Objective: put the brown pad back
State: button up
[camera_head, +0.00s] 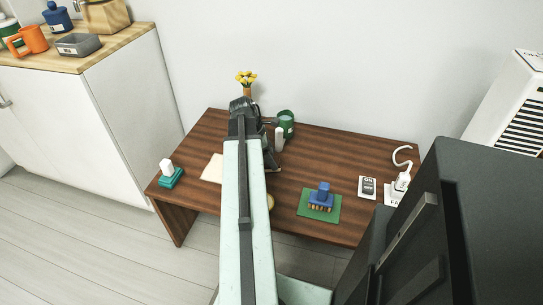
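No pad that is plainly brown shows. A flat cream-tan piece (212,169) lies on the left half of the brown wooden table, partly hidden by my arm. My gripper (266,140) is over the back middle of the table, seen from behind and mostly hidden by my own arm. Its fingertips are not clear. A small white upright thing (279,139) shows beside it; I cannot tell whether they touch.
The table (340,150) also bears a green cup (286,122), yellow flowers (246,78) at the back, a teal block with a white top (170,175), an ON card (367,187) and a white corded thing (403,180). A dark cabinet (480,220) stands at right front, a counter (120,45) at left.

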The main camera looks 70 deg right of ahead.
jog(key=p+v, duration=0.8)
jog(key=shift+s+d+r, duration=0.15)
jog(key=shift+s+r, duration=0.15)
jog(key=shift+r, duration=0.05)
jog(key=shift+f, duration=0.1)
